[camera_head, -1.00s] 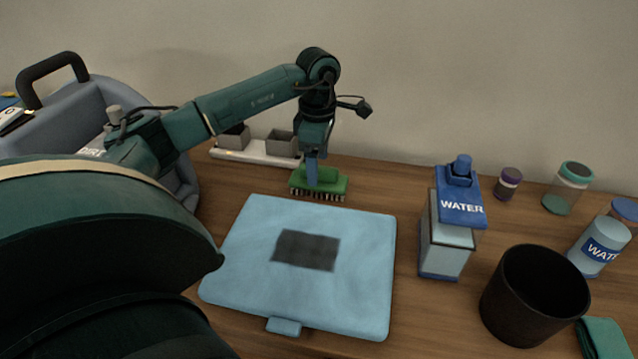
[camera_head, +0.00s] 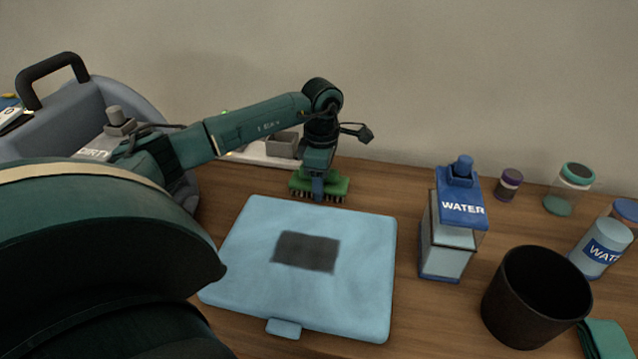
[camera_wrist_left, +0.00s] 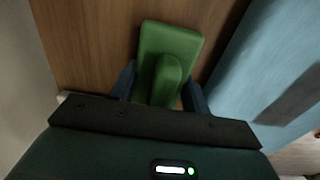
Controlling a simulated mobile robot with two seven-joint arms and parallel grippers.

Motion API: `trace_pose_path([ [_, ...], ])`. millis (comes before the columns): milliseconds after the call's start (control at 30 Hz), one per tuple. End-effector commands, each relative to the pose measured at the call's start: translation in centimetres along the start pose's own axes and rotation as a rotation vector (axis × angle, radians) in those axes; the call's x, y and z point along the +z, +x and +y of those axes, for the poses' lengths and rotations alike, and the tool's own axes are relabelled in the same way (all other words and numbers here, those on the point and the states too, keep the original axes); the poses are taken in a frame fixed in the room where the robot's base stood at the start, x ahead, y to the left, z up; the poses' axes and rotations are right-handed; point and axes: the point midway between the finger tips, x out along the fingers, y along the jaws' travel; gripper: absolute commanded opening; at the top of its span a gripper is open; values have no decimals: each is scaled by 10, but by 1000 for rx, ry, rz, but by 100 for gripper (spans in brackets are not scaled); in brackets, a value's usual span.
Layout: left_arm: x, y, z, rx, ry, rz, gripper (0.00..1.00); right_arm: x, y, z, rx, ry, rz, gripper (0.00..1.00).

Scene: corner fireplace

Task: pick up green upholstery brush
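The green upholstery brush (camera_head: 338,185) lies bristles down on the wooden table, behind the light blue cushion-like pad. It also shows in the left wrist view (camera_wrist_left: 170,38), with its raised handle pointing toward my gripper. My left gripper (camera_head: 318,190) is down at the brush from above. In the left wrist view its two blue fingers stand apart on either side of the handle, with gaps visible, so it looks open. The fingertips partly hide the brush in the head view. My right gripper is not in view.
The light blue pad (camera_head: 350,285) with a dark grey patch lies in front of the brush. A grey holder (camera_head: 282,145) stands behind left. A water bottle (camera_head: 447,250), a black cup (camera_head: 535,300) and jars stand right. A grey machine (camera_head: 75,100) is left.

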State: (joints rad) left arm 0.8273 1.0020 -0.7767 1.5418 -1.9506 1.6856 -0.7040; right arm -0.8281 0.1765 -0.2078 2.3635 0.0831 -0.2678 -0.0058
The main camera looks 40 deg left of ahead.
Motion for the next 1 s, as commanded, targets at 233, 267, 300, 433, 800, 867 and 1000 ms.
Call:
trace_pose_path([
  [233,0,0,0,0,0,0,25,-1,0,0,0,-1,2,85],
  [267,0,0,0,0,0,0,23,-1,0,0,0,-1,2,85],
  [300,0,-1,0,1,0,0,22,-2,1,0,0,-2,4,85],
  [433,0,-1,0,1,0,0,22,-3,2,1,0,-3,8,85],
  [800,0,-50,1,5,0,-2,22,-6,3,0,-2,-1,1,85],
  [867,1,-63,1,4,0,-3,22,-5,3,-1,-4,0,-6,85],
  [1000,0,-86,1,3,0,-2,22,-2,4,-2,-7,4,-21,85],
])
